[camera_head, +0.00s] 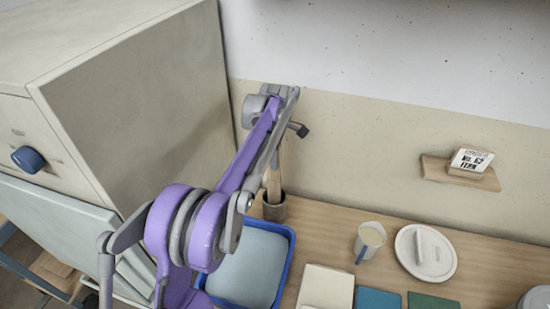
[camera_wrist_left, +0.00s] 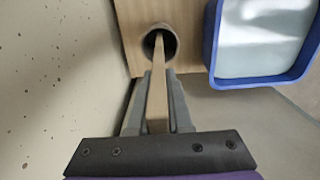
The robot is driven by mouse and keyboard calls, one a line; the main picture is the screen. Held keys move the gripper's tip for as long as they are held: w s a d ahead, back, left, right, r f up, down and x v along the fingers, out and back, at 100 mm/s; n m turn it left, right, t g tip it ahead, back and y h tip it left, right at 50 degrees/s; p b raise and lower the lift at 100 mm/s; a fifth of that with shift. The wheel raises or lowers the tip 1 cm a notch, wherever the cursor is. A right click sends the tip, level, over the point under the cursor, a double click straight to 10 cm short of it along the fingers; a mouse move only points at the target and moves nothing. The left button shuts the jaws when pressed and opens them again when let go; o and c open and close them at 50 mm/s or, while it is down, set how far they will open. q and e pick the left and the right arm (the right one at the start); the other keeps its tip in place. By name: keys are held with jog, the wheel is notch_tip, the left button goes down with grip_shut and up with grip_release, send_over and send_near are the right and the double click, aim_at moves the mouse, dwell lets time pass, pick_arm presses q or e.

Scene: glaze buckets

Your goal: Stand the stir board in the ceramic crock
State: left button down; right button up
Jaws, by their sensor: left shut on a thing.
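The stir board (camera_head: 273,184) is a flat strip of pale wood, held close to upright. The ceramic crock (camera_head: 274,211) is a small brown-grey cylinder on the wooden table against the wall. My left gripper (camera_wrist_left: 157,80) is shut on the board above the crock; in the head view my arm mostly hides it. In the left wrist view the board (camera_wrist_left: 158,100) runs from between the fingers to the round mouth of the crock (camera_wrist_left: 147,45). Its far end lies within the rim's outline in both views. I cannot tell how deep it reaches. My right gripper is not in view.
A blue tray (camera_head: 291,240) with a pale inside stands close beside the crock. A white cup (camera_head: 369,240), a white round lid (camera_head: 426,253) and coloured tiles (camera_head: 378,299) lie to the right. A large beige cabinet (camera_head: 130,90) rises left; a wall shelf (camera_head: 435,169) hangs right.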

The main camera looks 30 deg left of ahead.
pick_arm(q)
jog(key=shift+f, duration=0.1)
jog(key=c, duration=0.8)
grip_release()
jog(key=shift+o, duration=0.2)
notch_tip(320, 180, up, 11)
jog(key=shift+f+p, duration=0.15)
jog(key=shift+p, duration=0.45)
